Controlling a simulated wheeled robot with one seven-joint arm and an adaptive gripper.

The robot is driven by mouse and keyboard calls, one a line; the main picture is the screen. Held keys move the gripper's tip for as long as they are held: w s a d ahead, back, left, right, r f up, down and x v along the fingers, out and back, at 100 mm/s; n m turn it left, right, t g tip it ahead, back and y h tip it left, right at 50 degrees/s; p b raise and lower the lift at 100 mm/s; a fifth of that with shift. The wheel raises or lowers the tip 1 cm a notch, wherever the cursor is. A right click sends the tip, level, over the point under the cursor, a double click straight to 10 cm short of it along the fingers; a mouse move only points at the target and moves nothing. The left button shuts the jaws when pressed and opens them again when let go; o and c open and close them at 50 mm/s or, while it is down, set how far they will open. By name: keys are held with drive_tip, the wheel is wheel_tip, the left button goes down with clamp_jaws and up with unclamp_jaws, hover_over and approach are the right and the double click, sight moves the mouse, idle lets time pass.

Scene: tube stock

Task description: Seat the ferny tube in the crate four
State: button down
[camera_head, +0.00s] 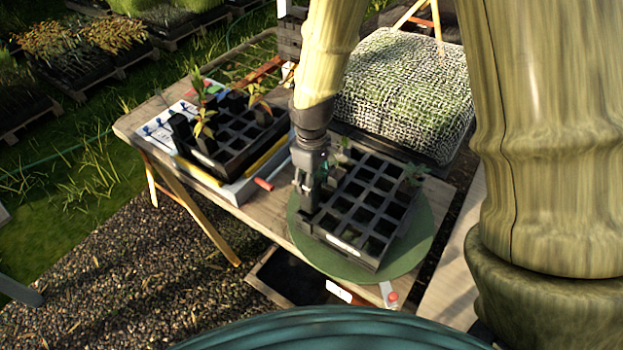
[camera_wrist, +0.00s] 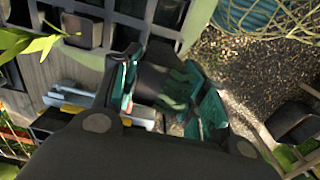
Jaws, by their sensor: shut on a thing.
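My gripper (camera_head: 309,190) is at the left edge of a black celled crate (camera_head: 375,259) on a round green mat. In the wrist view, my gripper (camera_wrist: 168,90) is shut on a dark tube (camera_wrist: 158,78) between its teal pads. Any plant in this tube is hidden, so I cannot tell if it is ferny.
A second black crate (camera_head: 222,170) at left holds tubes with upright leafy plants and rests on a pale tray. A mesh-covered block (camera_head: 400,85) stands behind. A red-handled tool (camera_head: 391,297) lies at the table's front edge, above an open box (camera_head: 300,285).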

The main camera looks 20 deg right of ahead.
drive_tip(key=shift+f, duration=0.2)
drive_tip(key=shift+f+b, duration=2.05)
drive_tip(key=shift+f, duration=2.4)
drive_tip(key=shift+f, duration=0.2)
drive_tip(key=c, duration=0.7)
unclamp_jaws()
drive_tip(key=shift+r, duration=6)
drive_tip(key=shift+a+f, duration=0.1)
